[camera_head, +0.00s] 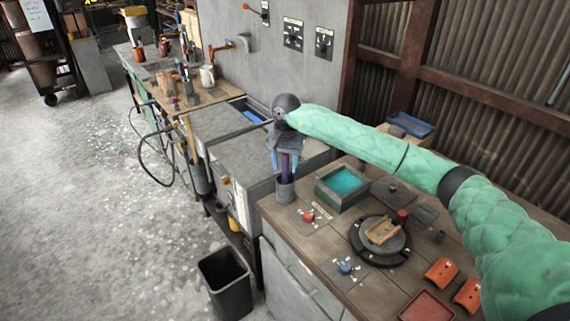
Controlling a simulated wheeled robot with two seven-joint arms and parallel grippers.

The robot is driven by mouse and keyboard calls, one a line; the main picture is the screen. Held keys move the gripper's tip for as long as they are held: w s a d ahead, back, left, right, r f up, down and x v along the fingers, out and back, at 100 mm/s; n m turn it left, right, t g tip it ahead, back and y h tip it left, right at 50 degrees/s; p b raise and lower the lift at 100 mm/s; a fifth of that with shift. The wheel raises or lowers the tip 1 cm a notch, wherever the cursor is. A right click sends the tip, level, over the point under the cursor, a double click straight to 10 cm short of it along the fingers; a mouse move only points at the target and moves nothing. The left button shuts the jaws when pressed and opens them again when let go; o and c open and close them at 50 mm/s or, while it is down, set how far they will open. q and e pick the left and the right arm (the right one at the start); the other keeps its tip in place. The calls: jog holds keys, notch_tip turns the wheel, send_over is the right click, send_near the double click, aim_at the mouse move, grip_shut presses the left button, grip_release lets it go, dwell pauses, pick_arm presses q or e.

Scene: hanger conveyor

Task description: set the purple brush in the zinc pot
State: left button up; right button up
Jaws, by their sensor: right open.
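The zinc pot (286,191) is a small grey cup near the back left corner of the wooden bench. The purple brush (286,166) is upright, with its lower end at the pot's mouth and seemingly inside it; the pot's wall hides that end. My right gripper (285,165) points down from above, open, with its blue fingers on either side of the brush. The gripper body hides the brush's top. My left gripper is out of view.
A green tray with teal contents (342,182) stands right of the pot. A round turntable (380,240), red knob (308,217), blue knob (346,268) and orange blocks (441,271) occupy the bench. A black bin (226,282) stands on the floor.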

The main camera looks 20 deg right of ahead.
jog(key=shift+w+f+b, duration=0.1)
jog(key=shift+b, duration=0.25)
jog(key=shift+w+d+b, duration=0.1)
jog(key=shift+b, duration=0.35)
